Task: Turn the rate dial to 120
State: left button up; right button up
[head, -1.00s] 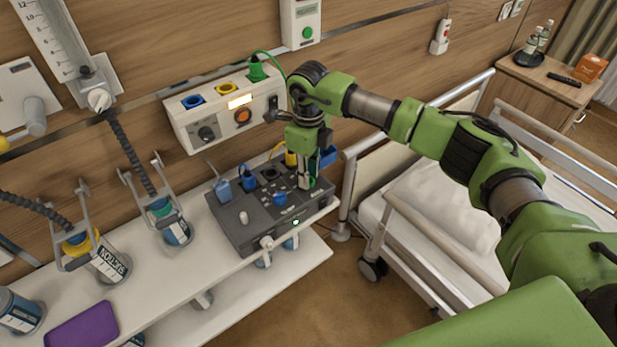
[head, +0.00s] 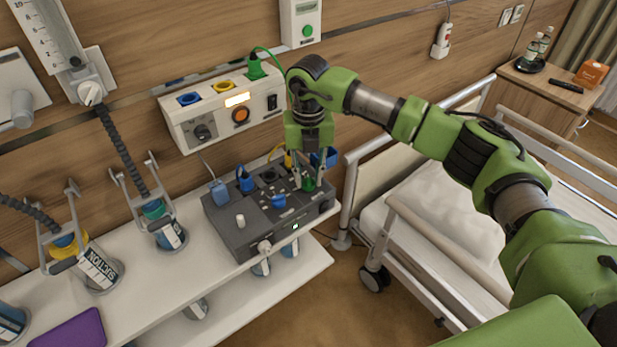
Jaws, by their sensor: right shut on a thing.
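A dark grey device (head: 268,238) with several plugs and knobs on its top stands on the white shelf. My right gripper (head: 309,184) points down at the back right of the device's top. It is shut on a small green knob (head: 309,185), with a finger on either side. The gripper partly hides the knob, and its scale cannot be read. A black round dial (head: 201,132) sits on the white wall unit (head: 178,125). I cannot read which dial is marked as the rate dial. My left gripper is not in view.
A green cable (head: 268,56) hangs by my wrist. The bed rail (head: 352,190) is just right. A purple pad (head: 72,332) lies on the shelf.

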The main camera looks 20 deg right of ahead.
aim_at(309, 179)
jog(key=m, duration=0.3)
jog(key=shift+m+b, duration=0.3)
jog(key=shift+b, duration=0.05)
jog(key=shift+r+m+b, duration=0.1)
jog(key=shift+m+b, duration=0.2)
jog(key=shift+m, duration=1.5)
jog(key=shift+w, duration=0.1)
jog(key=o, duration=1.1)
notch_tip(309, 179, up, 12)
